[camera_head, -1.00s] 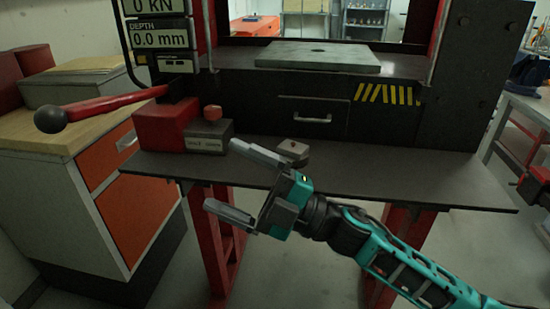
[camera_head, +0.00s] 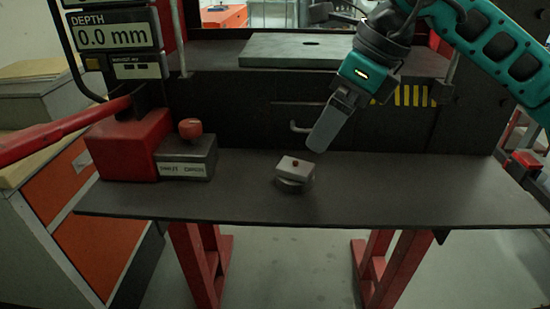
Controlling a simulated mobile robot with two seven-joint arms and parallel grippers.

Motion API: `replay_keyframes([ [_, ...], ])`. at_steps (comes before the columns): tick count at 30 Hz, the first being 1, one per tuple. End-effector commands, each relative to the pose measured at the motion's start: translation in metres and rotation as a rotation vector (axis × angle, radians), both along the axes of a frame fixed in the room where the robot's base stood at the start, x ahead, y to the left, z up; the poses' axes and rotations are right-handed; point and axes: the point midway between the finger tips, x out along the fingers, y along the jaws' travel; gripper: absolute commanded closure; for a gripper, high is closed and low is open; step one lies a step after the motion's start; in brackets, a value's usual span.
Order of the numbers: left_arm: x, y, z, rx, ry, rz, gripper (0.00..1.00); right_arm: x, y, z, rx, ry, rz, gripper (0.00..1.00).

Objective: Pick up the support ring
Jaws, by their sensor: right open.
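A small round grey piece (camera_head: 293,186) rests on the dark shelf, with a pale rectangular block and a red dot on top. It may be the support ring, but no ring opening shows in it. My right gripper (camera_head: 322,142) hangs above and a little right of this piece, pointing down and left, clear of it. Its fingers overlap edge-on, with nothing visible in them. It is open. My left gripper is out of view.
The dark shelf (camera_head: 400,190) is clear to the right. A red block with a grey unit and red knob (camera_head: 190,128) stands left. Behind are a drawer handle (camera_head: 298,129) and a raised plate with a hole (camera_head: 290,51). A red lever (camera_head: 60,132) juts left.

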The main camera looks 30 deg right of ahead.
Motion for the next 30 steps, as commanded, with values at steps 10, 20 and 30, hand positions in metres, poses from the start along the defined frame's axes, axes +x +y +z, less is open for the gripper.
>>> replay_keyframes([
  [10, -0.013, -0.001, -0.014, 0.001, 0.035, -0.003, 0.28, 0.009, 0.002, -0.031, -0.023, -0.002, -0.011, 0.02],
  [20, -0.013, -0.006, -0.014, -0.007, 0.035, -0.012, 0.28, 0.023, 0.012, -0.069, -0.020, -0.006, -0.011, 0.02],
  [30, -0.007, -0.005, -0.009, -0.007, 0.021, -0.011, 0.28, 0.038, 0.020, -0.109, -0.019, -0.004, -0.012, 0.02],
])
